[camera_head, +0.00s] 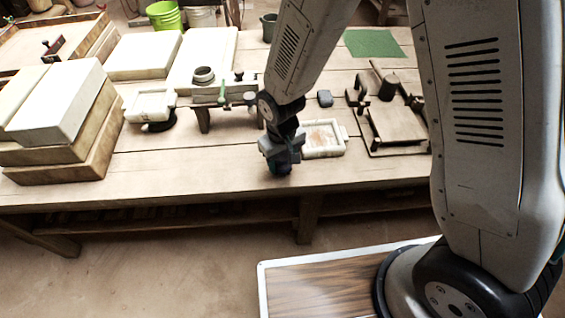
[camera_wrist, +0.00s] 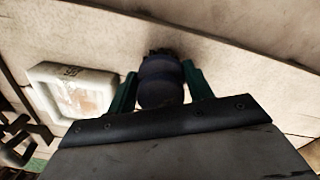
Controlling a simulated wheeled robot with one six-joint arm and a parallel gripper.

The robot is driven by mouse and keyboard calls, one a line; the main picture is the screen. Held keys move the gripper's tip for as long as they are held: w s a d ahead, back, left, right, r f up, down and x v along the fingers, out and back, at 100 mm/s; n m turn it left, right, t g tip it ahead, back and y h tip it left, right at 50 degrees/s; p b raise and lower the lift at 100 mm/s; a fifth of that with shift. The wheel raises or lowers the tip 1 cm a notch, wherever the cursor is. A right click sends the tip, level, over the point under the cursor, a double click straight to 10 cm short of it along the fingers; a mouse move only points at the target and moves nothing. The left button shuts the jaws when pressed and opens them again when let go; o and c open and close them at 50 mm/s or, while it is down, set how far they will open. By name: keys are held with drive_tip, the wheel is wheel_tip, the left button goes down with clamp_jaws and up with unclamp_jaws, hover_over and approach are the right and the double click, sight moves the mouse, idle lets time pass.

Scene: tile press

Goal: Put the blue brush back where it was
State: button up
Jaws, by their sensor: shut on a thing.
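The blue brush (camera_wrist: 160,82) shows in the wrist view as a dark blue rounded handle with dark bristles at its far end, over the table top. My gripper (camera_wrist: 160,88) is shut on its handle, with one green finger on each side. In the head view my gripper (camera_head: 281,164) is low over the front middle of the wooden table (camera_head: 225,165), just left of a white tray. The brush is hard to make out there. I cannot tell whether its bristles touch the table.
The white tray (camera_head: 323,139) with a pinkish-brown stain lies close on the right. A wooden press (camera_head: 395,125) stands further right. A small dark block (camera_head: 325,98) and a green mat (camera_head: 373,43) lie behind. Stacked boxes (camera_head: 65,115) fill the left. The table front is clear.

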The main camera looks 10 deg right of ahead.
drive_tip(key=shift+f, duration=0.85)
drive_tip(key=o, duration=1)
drive_tip(key=shift+f, duration=0.1)
